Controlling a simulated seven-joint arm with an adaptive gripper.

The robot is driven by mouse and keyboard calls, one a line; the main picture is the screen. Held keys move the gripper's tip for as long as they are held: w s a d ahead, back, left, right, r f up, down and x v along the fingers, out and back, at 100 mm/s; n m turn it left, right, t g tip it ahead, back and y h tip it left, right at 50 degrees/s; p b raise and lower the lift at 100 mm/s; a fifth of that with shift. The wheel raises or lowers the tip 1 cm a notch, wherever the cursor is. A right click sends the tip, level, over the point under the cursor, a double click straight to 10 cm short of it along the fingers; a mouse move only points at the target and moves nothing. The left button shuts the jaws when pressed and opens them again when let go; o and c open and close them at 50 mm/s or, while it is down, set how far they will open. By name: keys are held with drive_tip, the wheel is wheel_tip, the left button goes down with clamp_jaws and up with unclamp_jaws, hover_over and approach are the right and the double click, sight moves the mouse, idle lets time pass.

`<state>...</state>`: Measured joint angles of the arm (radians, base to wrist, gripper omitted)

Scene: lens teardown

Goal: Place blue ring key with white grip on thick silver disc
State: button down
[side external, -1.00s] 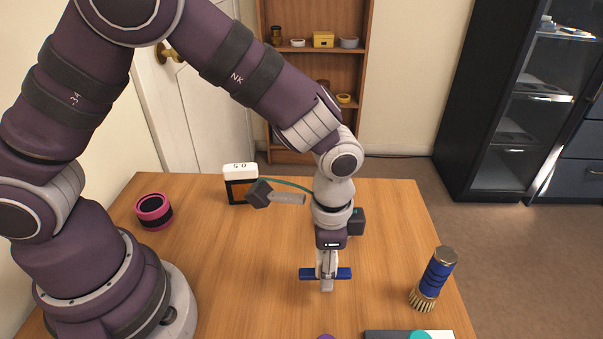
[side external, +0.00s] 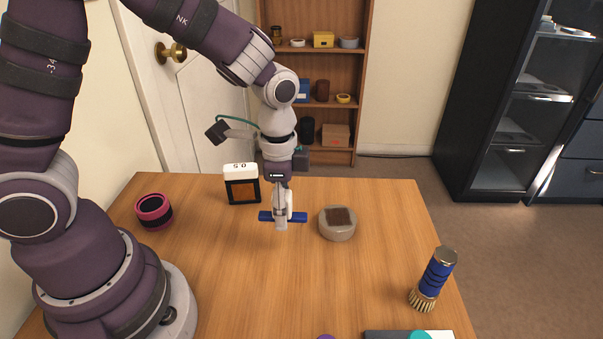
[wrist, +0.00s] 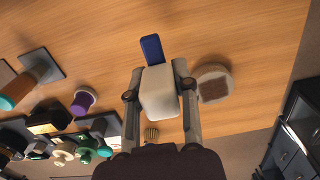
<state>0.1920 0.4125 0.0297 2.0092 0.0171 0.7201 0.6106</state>
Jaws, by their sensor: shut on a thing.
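My gripper (side external: 281,221) is shut on the blue ring key with the white grip (side external: 290,204) and holds it upright, apparently above the wooden table. Its blue bar sticks out to both sides of the fingers. In the wrist view the white grip (wrist: 160,92) lies between the fingers, with the blue part (wrist: 152,48) beyond it. The thick silver disc (side external: 328,232) looks grey, with a brown square patch on top. It sits on the table just right of my gripper, apart from the key, and also shows in the wrist view (wrist: 226,90).
A white and black box (side external: 241,170) stands behind and left of my gripper. A pink and black ring (side external: 154,211) is at the far left. A dark tray (side external: 380,335) is at the front edge. The table's middle is clear.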

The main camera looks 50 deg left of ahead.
hover_over(338, 217)
drive_tip(key=shift+s+f, duration=0.15)
drive_tip(key=shift+f, duration=2.15)
drive_tip(key=shift+f, duration=0.1)
drive_tip(key=c, duration=0.9)
unclamp_jaws()
drive_tip(key=shift+o, duration=0.2)
